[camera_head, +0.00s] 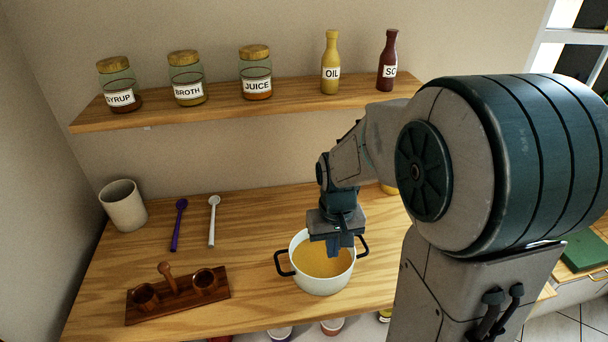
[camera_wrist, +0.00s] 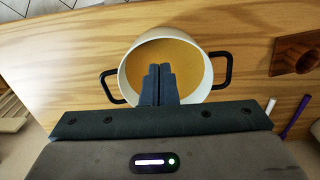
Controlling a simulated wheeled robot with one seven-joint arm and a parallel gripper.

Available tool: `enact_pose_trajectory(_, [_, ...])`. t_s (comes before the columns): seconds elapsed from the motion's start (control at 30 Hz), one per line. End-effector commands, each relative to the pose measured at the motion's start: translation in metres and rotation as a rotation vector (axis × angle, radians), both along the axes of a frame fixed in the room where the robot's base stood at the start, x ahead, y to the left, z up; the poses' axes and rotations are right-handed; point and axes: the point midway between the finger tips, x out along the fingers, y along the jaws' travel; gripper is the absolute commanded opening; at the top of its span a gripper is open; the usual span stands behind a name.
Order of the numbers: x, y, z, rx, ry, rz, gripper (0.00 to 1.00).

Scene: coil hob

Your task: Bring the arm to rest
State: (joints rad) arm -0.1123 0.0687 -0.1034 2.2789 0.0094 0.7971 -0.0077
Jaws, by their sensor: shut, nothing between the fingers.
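My gripper (camera_head: 333,246) is shut and empty, pointing down over the white pot. In the wrist view, its two fingers (camera_wrist: 159,72) are together in front of the pot's opening. The white pot (camera_head: 322,288) has two black handles and holds an orange-yellow liquid (camera_head: 318,260). It stands on the wooden counter and also shows in the wrist view (camera_wrist: 127,90). I cannot tell whether the fingertips touch the liquid. My arm reaches in from the right of the head view and hides part of the counter.
A wooden shelf (camera_head: 290,98) holds several labelled jars and bottles. On the counter (camera_head: 250,285) are a beige cup (camera_head: 123,206), a purple spoon (camera_head: 179,225), a white spoon (camera_head: 213,220) and a wooden rack (camera_head: 177,296). Something yellow is partly hidden behind my arm.

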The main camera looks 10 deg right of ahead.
Motion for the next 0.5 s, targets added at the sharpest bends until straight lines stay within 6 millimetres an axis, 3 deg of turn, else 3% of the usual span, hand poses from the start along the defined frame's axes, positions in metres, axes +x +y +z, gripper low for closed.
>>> enact_pose_trajectory(0.27, [-0.011,-0.001,0.016,0.009,-0.051,-0.002,0.00])
enact_pose_trajectory(0.5, [-0.049,-0.002,0.051,0.017,-0.173,-0.003,0.00])
